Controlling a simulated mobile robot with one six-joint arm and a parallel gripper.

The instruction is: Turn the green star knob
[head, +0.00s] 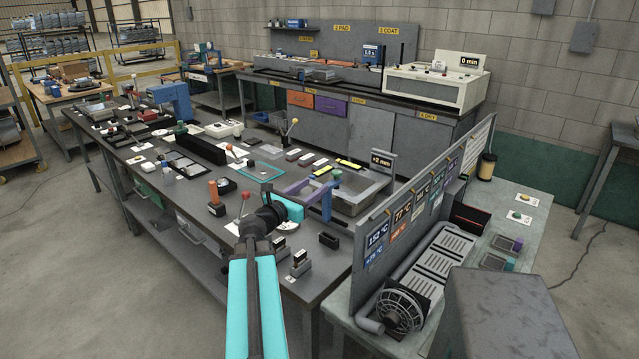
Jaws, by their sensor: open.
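The gripper is open, with nothing seen held. The fingertips appear close to the knob in the picture; I cannot tell whether they touch it. The fingers hide part of the area just below the knob.
A grey panel with temperature signs (425,190) stands to the right. A red-knobbed lever (245,197) and small blocks (299,262) are nearby. A yellow-knobbed lever (290,130) rises behind.

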